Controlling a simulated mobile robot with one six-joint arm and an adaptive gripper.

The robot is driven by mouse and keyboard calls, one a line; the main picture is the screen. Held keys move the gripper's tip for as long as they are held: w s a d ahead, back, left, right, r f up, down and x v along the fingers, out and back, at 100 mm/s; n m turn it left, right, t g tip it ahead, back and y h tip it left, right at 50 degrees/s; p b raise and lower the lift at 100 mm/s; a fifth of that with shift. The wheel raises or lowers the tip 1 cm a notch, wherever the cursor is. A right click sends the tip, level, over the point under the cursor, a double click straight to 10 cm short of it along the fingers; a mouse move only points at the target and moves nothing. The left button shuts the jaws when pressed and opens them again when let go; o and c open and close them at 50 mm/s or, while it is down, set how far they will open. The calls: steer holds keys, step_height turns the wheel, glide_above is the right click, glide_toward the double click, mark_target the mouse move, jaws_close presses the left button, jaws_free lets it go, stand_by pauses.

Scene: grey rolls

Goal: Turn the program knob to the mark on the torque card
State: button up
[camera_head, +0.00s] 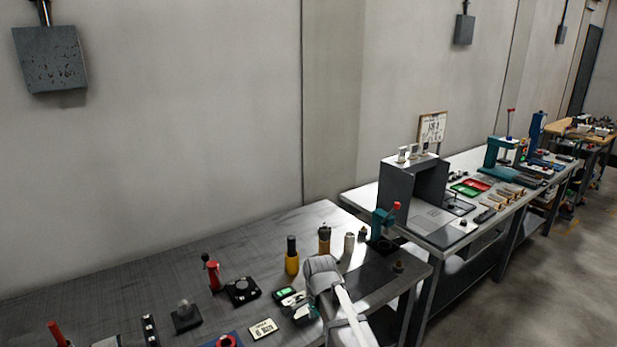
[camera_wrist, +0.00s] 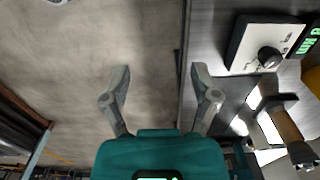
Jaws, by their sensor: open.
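A dark square unit with a round black knob (camera_head: 242,290) stands on the near bench.
A green display (camera_head: 285,292) is beside the knob unit. A red-handled lever (camera_head: 212,272), a grey ball-topped lever (camera_head: 185,315) and a yellow-bodied tool (camera_head: 292,258) stand close by. The bench's back left is clear. A second bench (camera_head: 365,193) is farther right.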

steer(key=s+d+f+n+b, duration=0.3)
steer(key=s+d+n, duration=0.7)
steer(key=d, duration=0.4)
steer(key=shift+s+f+n+b, duration=0.35)
steer(key=shift+f+n, duration=0.1)
steer(key=shift+n, duration=0.15)
